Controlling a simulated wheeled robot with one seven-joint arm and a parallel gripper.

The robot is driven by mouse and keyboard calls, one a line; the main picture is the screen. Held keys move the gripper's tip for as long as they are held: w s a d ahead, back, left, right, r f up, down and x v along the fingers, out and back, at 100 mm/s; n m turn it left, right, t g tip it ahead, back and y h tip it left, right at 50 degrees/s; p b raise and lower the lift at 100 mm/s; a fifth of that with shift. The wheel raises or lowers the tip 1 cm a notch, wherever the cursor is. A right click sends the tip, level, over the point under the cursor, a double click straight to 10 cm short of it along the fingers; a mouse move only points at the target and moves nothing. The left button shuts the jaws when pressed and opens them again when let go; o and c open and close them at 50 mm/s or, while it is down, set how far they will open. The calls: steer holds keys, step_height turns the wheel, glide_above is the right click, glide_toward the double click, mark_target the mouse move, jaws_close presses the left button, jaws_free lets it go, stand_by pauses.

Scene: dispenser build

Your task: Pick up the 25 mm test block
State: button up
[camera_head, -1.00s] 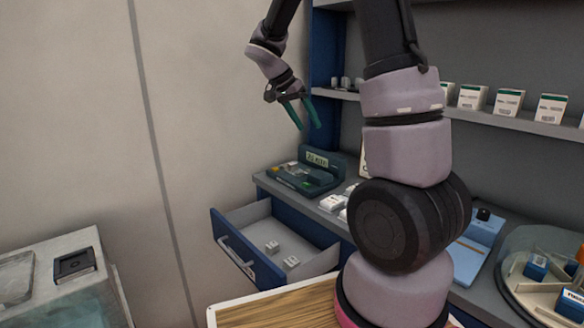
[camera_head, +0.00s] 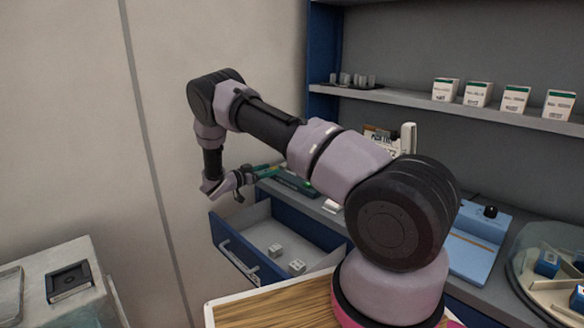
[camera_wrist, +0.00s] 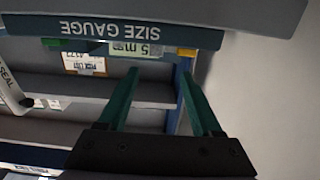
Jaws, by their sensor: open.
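My gripper (camera_head: 268,168) is at the left end of the counter, above the open drawer, with its green fingers pointing right. In the wrist view my gripper (camera_wrist: 160,76) is open, with nothing between its fingers. I cannot make out the 25 mm test block in either view.
The open drawer (camera_head: 236,258) holds small pale boxes (camera_head: 297,266). Above the counter, a shelf (camera_head: 420,102) carries several cartons (camera_head: 478,94) and small grey pieces (camera_head: 358,80). A blue device (camera_head: 478,243) and a round clear-covered tray (camera_head: 530,285) stand at right.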

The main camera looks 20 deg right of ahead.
steer(key=x, duration=0.5)
steer(key=shift+d, duration=0.25)
steer(key=shift+s+x, duration=0.2)
steer(key=shift+x, duration=2.35)
steer(key=shift+d, duration=0.15)
jaws_close()
